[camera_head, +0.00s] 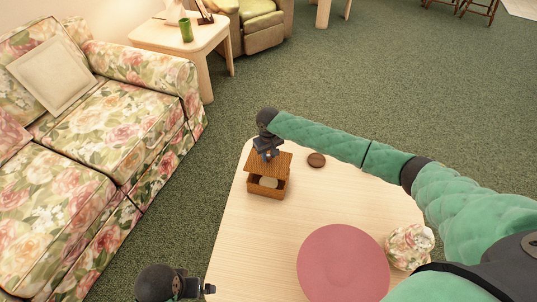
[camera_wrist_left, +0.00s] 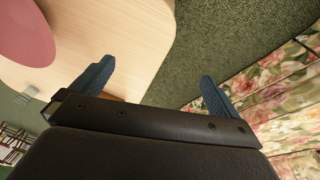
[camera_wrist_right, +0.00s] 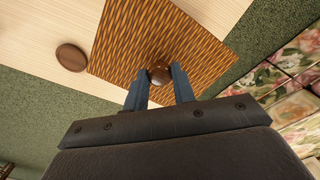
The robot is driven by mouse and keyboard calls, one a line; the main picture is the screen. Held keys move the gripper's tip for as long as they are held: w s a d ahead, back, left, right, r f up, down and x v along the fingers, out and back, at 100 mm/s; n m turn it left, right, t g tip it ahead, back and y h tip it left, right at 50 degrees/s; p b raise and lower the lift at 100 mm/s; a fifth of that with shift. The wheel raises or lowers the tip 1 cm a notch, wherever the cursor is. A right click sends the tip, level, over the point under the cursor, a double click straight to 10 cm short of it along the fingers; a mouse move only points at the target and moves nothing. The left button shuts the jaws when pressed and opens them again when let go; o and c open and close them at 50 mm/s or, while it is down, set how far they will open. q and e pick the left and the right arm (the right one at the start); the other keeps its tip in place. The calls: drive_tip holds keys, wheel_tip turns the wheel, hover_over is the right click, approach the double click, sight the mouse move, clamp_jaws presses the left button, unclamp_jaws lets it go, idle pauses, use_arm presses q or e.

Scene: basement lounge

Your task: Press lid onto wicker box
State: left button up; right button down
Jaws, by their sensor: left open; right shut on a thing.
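The wicker box (camera_head: 266,189) stands on the pale wooden table at its far left part, with a light rounded thing (camera_head: 268,182) inside its open front. The woven lid (camera_head: 280,163) is over the box and looks tilted, with a gap showing at the front. My right gripper (camera_head: 267,154) is above the lid. In the right wrist view, the right gripper (camera_wrist_right: 160,82) is shut on the lid's round dark knob (camera_wrist_right: 160,73), and the woven lid (camera_wrist_right: 125,45) fills the middle. My left gripper (camera_wrist_left: 155,85) is open and empty near the table's edge; in the head view it is at the bottom.
On the table (camera_head: 230,235), a brown round disc (camera_head: 317,160) lies right of the box. A pink round mat (camera_head: 343,265) and a floral rounded object (camera_head: 409,246) are nearer me. A floral sofa (camera_head: 95,140) stands left. The table between box and mat is clear.

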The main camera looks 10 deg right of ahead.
sight(268, 163)
use_arm(q)
drive_tip(key=shift+f, duration=0.1)
use_arm(e)
drive_tip(key=shift+p, duration=0.5)
use_arm(q)
wheel_tip(268, 163, down, 5)
drive_tip(key=w, duration=0.1)
use_arm(e)
drive_tip(key=shift+f, duration=1.8)
drive_tip(key=shift+f+b, duration=0.45)
drive_tip(key=shift+f, duration=1.05)
use_arm(q)
drive_tip(key=r, duration=0.2)
drive_tip(key=s+r, duration=0.1)
drive_tip(key=r, duration=0.2)
drive_tip(key=shift+r, duration=0.1)
use_arm(e)
drive_tip(key=shift+f, duration=0.15)
